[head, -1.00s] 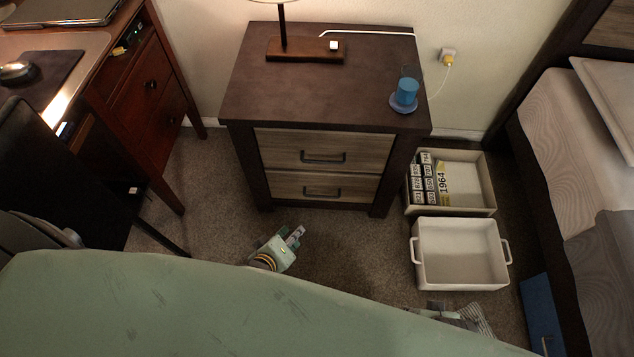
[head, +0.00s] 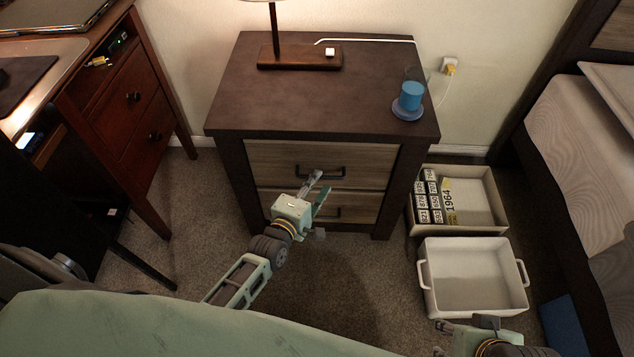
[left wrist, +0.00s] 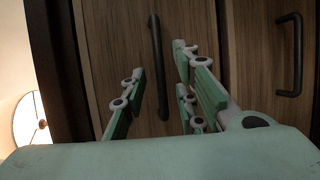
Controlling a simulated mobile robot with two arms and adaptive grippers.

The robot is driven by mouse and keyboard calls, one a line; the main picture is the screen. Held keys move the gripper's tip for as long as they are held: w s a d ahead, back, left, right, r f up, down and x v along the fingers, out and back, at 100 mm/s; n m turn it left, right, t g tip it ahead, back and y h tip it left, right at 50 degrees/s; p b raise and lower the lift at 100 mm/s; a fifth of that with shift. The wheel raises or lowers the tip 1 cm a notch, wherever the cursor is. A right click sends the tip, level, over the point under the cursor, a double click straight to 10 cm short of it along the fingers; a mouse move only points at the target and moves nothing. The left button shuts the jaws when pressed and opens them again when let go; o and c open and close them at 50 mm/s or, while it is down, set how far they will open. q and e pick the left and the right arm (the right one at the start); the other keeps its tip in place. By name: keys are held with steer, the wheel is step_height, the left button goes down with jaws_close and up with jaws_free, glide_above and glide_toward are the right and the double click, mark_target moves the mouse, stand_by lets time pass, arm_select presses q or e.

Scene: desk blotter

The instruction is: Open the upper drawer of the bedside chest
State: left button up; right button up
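The bedside chest (head: 300,95) is dark brown with two wood-grain drawers, both flush with the frame. The upper drawer (head: 270,158) has a dark bar handle (head: 320,172); this handle also shows upright in the left wrist view (left wrist: 158,65). The lower drawer's handle (head: 330,212) shows at the right of that view (left wrist: 289,55). My left gripper (head: 320,188) is in front of the drawers, near the upper handle. Its fingers are apart in the left wrist view (left wrist: 160,85), one on each side of the upper handle; I see no grip on it. My right gripper (head: 441,338) is low at right, its fingers unclear.
A lamp base (head: 300,57) and a blue candle (head: 411,96) on a coaster stand on the chest. A box with number plates (head: 484,200) and an empty white tray (head: 474,272) lie on the floor at right. A wooden desk (head: 125,95) is at left.

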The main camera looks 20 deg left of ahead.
arm_select(q)
steer(key=shift+x, duration=0.9)
steer(key=shift+c, duration=0.6)
steer(key=shift+s, duration=0.1)
jaws_close()
